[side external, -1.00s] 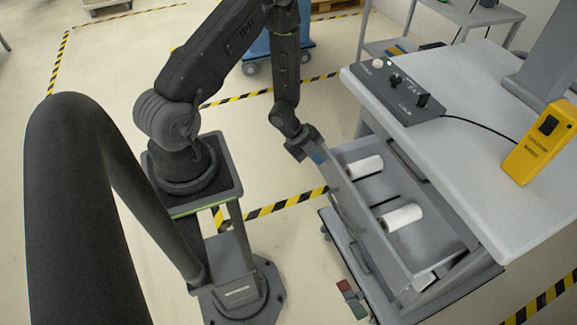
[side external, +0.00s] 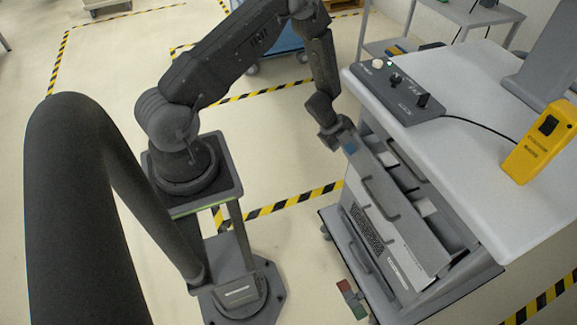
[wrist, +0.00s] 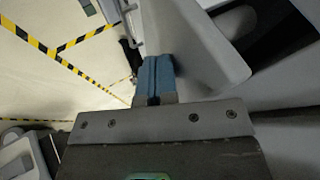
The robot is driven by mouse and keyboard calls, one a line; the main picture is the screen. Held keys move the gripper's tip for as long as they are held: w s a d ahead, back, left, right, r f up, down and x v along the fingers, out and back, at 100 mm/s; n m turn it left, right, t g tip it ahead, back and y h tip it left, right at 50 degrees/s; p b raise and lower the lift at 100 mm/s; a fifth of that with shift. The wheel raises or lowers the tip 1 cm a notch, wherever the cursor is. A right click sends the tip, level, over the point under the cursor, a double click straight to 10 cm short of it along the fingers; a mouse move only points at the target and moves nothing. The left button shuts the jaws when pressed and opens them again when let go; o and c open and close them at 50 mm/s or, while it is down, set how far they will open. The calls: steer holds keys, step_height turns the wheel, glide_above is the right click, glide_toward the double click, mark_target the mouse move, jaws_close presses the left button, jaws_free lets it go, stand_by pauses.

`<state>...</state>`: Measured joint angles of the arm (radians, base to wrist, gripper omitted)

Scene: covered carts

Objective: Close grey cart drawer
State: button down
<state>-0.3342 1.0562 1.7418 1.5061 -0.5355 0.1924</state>
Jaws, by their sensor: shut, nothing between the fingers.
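The grey cart (side external: 375,275) stands right of centre in the side view, with its upper drawer (side external: 400,205) part way out. In the wrist view the blue fingers (wrist: 155,72) are together and empty, beside a light grey panel (wrist: 190,45). Exact contact is hard to tell.
The white cart top (side external: 480,130) overhangs the drawer and carries a control box (side external: 400,92) with a cable and a yellow device (side external: 542,142). A red and green block (side external: 351,298) sits low by the cart. Floor to the left is open, with striped tape.

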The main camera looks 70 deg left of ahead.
steer(key=s+a+r, duration=0.4)
steer(key=s+r, duration=0.4)
steer(key=s, duration=0.1)
steer(key=s+d+f, duration=0.1)
steer(key=s+d, duration=0.1)
steer(key=d, duration=0.7)
steer(key=s+d+f, duration=0.1)
steer(key=s+d, duration=0.2)
steer(key=d, duration=0.6)
steer(key=w+d+f, duration=0.4)
steer(key=w+f, duration=0.3)
steer(key=w, duration=0.2)
steer(key=shift+w, duration=0.25)
steer(key=shift+d, duration=0.1)
